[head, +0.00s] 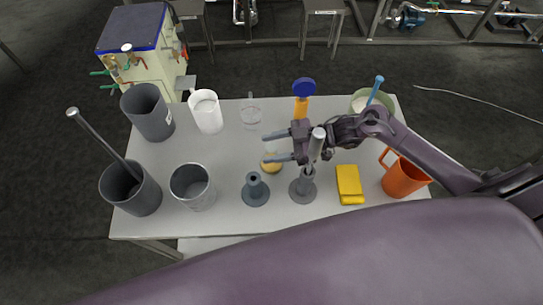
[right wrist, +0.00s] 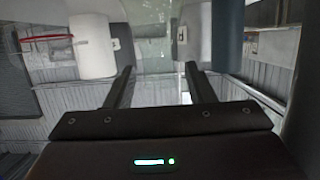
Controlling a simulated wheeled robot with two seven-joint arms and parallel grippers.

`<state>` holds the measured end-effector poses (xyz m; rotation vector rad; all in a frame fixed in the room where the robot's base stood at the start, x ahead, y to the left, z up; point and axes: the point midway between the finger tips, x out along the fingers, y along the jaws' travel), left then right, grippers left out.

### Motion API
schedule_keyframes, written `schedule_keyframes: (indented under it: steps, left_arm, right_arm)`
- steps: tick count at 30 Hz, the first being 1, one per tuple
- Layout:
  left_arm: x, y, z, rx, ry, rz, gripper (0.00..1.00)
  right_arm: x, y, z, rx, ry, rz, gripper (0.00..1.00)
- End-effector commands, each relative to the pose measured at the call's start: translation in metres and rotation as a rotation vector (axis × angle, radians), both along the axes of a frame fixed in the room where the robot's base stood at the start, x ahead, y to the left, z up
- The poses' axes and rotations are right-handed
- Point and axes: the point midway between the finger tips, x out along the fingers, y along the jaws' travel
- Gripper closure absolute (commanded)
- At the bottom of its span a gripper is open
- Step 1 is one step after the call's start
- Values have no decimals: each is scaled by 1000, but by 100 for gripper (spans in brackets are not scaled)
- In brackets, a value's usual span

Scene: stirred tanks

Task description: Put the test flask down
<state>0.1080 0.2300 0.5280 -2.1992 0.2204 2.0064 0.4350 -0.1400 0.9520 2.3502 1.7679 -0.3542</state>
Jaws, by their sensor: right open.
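A clear glass vessel (head: 250,115), likely the test flask, stands upright on the table near the back edge, right of a white beaker (head: 207,111). My right gripper (head: 263,148) is over the middle of the table with its fingers apart, pointing left. It is in front of the glass vessel, and nothing solid shows between its fingers. In the right wrist view the two fingers (right wrist: 158,88) are spread, with a faint transparent shape above them. The white beaker (right wrist: 92,46) also shows there. My left gripper is out of view.
A round yellowish piece (head: 271,164) lies by the lower finger. Two grey stands (head: 255,190) (head: 302,190), a yellow block (head: 349,184) and an orange jug (head: 403,177) stand in front. Grey beakers (head: 148,112) (head: 192,187) (head: 130,188) fill the left. A blue-topped orange item (head: 303,88) stands behind.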

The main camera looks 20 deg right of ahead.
Motion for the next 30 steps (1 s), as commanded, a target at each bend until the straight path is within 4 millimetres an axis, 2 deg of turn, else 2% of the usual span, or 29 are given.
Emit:
schedule_keyframes:
  steps: [1,5,13,24,30]
  left_arm:
    - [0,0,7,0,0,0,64]
    - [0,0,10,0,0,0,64]
    - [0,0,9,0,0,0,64]
    - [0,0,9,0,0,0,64]
    - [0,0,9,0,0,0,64]
  right_arm:
    - [3,8,2,4,-1,0,51]
    - [6,20,-4,1,1,1,51]
    - [6,22,-7,-1,0,1,51]
    - [6,21,-7,-1,1,1,99]
    - [6,22,-7,0,-1,1,100]
